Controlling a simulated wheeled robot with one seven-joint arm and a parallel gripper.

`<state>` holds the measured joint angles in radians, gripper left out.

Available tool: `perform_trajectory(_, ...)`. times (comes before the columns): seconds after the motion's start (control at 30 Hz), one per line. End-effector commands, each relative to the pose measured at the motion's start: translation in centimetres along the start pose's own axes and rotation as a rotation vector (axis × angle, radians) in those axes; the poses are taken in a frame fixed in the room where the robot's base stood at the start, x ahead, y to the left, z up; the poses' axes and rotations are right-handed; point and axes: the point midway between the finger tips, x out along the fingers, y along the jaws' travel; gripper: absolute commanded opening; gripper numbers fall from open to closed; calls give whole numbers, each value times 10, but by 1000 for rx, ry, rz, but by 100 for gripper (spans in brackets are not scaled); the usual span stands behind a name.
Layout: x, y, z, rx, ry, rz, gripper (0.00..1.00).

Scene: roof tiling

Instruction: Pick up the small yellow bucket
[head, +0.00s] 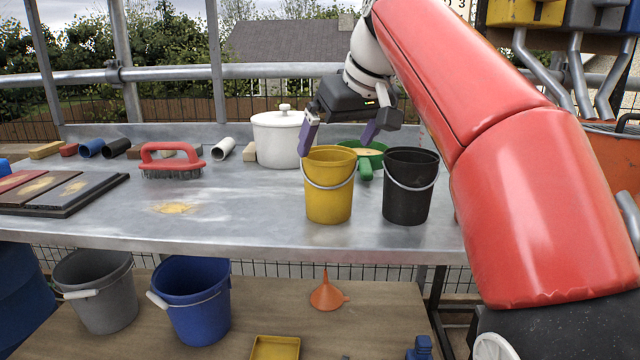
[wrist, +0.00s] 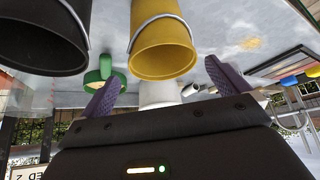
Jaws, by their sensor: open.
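The small yellow bucket (head: 329,190) stands upright on the metal table near its front edge, with its wire handle hanging down in front. My gripper (head: 341,137) is open and empty, its purple fingers above and behind the bucket's rim. In the wrist view the yellow bucket (wrist: 162,45) lies ahead between the two spread fingers of my gripper (wrist: 165,88), and I see no contact.
A black bucket (head: 409,186) stands close to the right of the yellow one. A green pan (head: 364,153) and a white lidded pot (head: 277,138) are behind. A red-handled brush (head: 171,160) lies left.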

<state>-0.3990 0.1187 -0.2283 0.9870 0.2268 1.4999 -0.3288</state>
Motion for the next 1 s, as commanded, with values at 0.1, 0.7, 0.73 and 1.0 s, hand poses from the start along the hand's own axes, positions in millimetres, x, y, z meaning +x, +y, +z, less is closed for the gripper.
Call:
perform_trajectory(0.1, 16, 0, 2, 0, -3, -1, 100)
perform_trajectory(0.7, 75, -4, 3, 0, 0, 0, 100)
perform_trajectory(0.73, 75, -4, 3, 0, 0, 0, 100)
perform_trajectory(1.0, 75, -4, 3, 0, 0, 0, 79)
